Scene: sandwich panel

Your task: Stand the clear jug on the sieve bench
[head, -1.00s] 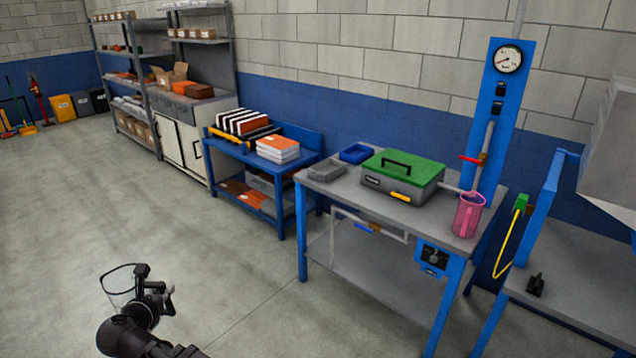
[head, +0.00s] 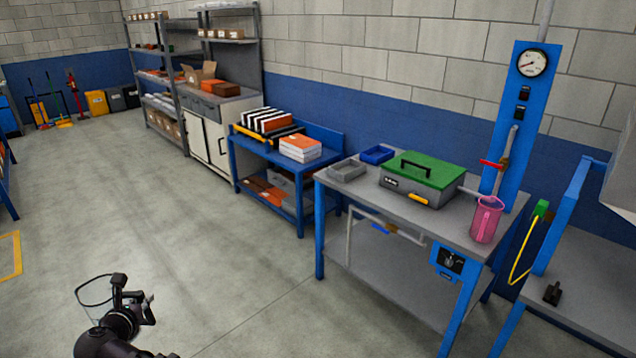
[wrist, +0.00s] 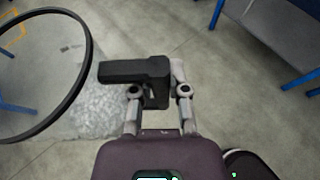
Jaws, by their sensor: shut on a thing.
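The clear jug (wrist: 93,112) has a black rim and a black handle. In the wrist view my gripper (wrist: 158,88) is shut on the handle, with the jug body to the left. A pale speckled patch shows low in the jug; I cannot tell what it is. In the head view the jug (head: 93,297) and my gripper (head: 134,306) are at the lower left, in front of open floor and away from the benches. A blue-legged bench with a grey top (head: 405,209) stands at the right; no label shows whether it is the sieve bench.
On that bench are a green-lidded grey box (head: 420,180), a grey tray (head: 347,171), a blue tray (head: 377,154) and a pink jug (head: 486,219). A gauge panel (head: 517,120) rises behind. A low blue table (head: 287,165) stands left.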

